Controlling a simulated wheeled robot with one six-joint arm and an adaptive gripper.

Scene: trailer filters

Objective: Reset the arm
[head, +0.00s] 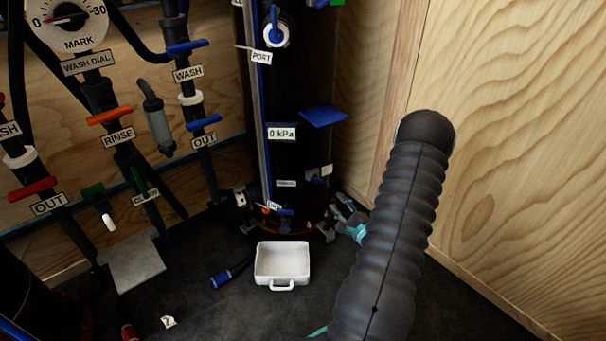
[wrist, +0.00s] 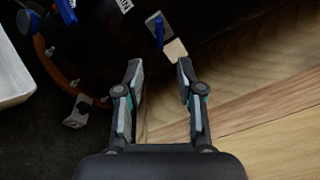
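My gripper (wrist: 160,72) shows in the wrist view with its two fingers apart and nothing between them. In the head view my gripper (head: 335,215) is low beside the foot of the dark column, partly hidden behind my ribbed dark arm. The arm fills the right of the head view and reaches down towards the floor. In the wrist view the fingertips lie near the column's base, with a blue lever and a pale block (wrist: 175,50) just beyond them. I cannot tell whether the fingers touch anything.
The dark column (head: 288,90) stands close to my gripper, with valves and a blue flap (head: 324,116). A white tray (head: 282,262) sits on the floor in front of it. Wooden walls (head: 500,150) close off the right. Labelled pipes and levers (head: 110,116) fill the left.

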